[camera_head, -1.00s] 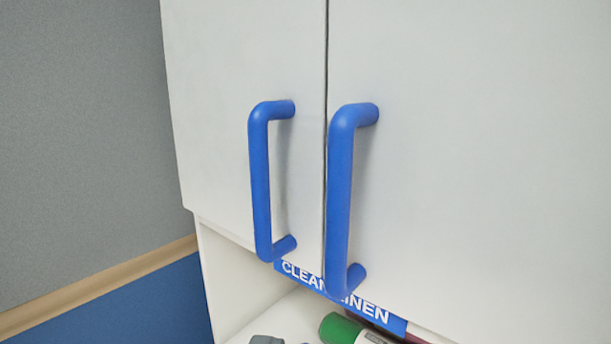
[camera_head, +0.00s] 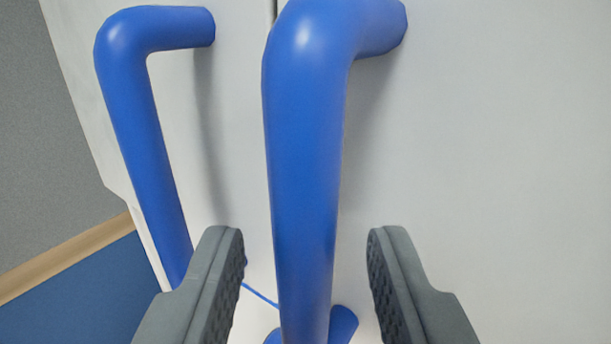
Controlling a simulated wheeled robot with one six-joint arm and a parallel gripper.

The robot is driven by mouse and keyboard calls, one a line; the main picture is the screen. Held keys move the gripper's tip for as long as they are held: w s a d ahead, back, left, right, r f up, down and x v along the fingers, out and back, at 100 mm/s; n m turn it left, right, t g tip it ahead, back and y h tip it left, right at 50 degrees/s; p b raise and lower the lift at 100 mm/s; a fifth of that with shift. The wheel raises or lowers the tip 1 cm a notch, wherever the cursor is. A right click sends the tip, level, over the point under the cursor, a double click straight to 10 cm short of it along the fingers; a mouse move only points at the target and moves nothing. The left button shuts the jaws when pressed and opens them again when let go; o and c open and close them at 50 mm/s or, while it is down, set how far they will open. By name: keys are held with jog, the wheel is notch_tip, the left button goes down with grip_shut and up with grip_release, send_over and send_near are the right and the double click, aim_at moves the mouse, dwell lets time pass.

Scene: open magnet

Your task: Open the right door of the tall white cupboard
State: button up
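The right door (camera_head: 500,130) of the white cupboard fills the right of the view and looks shut, level with the left door (camera_head: 235,140). Its blue bar handle (camera_head: 305,170) stands upright near the door's left edge. My gripper (camera_head: 305,250) is open, with one grey finger on each side of the lower part of this handle. Gaps show between the handle and both fingers, so neither appears to touch it. The lower end of the handle is partly cut off by the bottom of the picture.
The left door's blue handle (camera_head: 148,130) stands close on the left, and its lower end runs behind my left finger. A grey and blue wall (camera_head: 40,150) with a tan rail (camera_head: 75,255) lies beyond the cupboard's left side. The door face right of the handle is clear.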

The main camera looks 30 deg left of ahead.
jog(key=shift+x, duration=1.25)
grip_shut()
